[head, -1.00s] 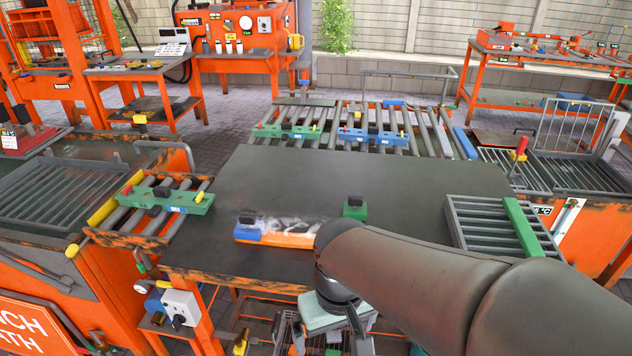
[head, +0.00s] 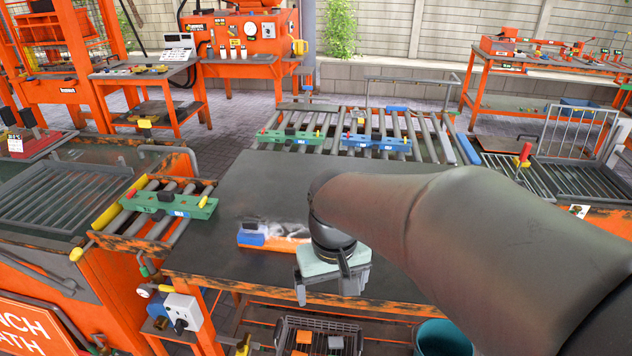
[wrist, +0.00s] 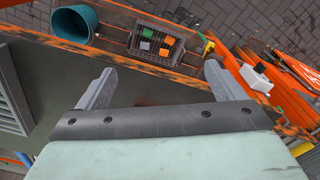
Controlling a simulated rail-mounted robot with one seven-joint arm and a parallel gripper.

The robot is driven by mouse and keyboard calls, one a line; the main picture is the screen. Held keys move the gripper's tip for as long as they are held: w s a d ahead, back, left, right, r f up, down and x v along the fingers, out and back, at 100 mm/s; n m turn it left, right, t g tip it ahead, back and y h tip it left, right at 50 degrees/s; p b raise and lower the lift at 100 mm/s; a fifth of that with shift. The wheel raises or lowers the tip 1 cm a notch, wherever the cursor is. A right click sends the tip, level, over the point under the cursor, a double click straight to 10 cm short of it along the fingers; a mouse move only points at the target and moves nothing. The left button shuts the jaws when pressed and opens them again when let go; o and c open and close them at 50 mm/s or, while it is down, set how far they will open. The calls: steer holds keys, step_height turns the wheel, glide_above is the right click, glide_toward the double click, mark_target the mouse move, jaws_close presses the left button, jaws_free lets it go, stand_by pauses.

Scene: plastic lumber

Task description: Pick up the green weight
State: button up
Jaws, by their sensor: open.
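The green weight that stood on the dark bench top (head: 260,180) is hidden behind my arm in the head view. My gripper (head: 330,292) is open and empty, over the bench's front edge; its two fingers also show in the wrist view (wrist: 159,75). A green block (wrist: 145,45) shows in the wire basket (wrist: 178,66) below, beyond the fingertips and apart from them. I cannot tell whether it is the same kind of weight.
A blue-ended orange block (head: 258,237) lies on the bench left of my gripper. Orange and grey blocks lie in the low basket (head: 283,345). A teal bucket (wrist: 72,22) stands beside the basket. A roller rack (head: 170,200) with a green bar adjoins the bench's left side.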

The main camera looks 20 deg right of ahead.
steer(key=w+d+r+m, duration=0.2)
steer(key=w+d, duration=0.7)
steer(key=w, duration=0.5)
steer(key=w+d+r+m, duration=0.2)
steer(key=w+d, duration=0.8)
steer(key=w, duration=0.5)
steer(key=shift+t, duration=0.4)
steer(key=f, duration=0.3)
steer(key=w+f+p, duration=0.1)
steer(key=f, duration=0.3)
steer(key=w+d+f+p, duration=0.1)
steer(key=f, duration=0.3)
steer(key=shift+d, duration=0.1)
steer(key=shift+h, duration=0.3)
steer(key=shift+w+d+f+p, duration=0.15)
steer(key=shift+f+p, duration=0.15)
steer(key=shift+f, duration=0.75)
steer(key=shift+w+a+f+p, duration=0.15)
steer(key=shift+f+p, duration=0.1)
steer(key=shift+f, duration=0.75)
steer(key=shift+w+d+f+p, duration=0.15)
steer(key=shift+f+p, duration=0.15)
steer(key=shift+f, duration=0.75)
steer(key=c, duration=1.5)
steer(key=shift+r, duration=0.15)
steer(key=c, duration=0.4)
steer(key=shift+r, duration=0.15)
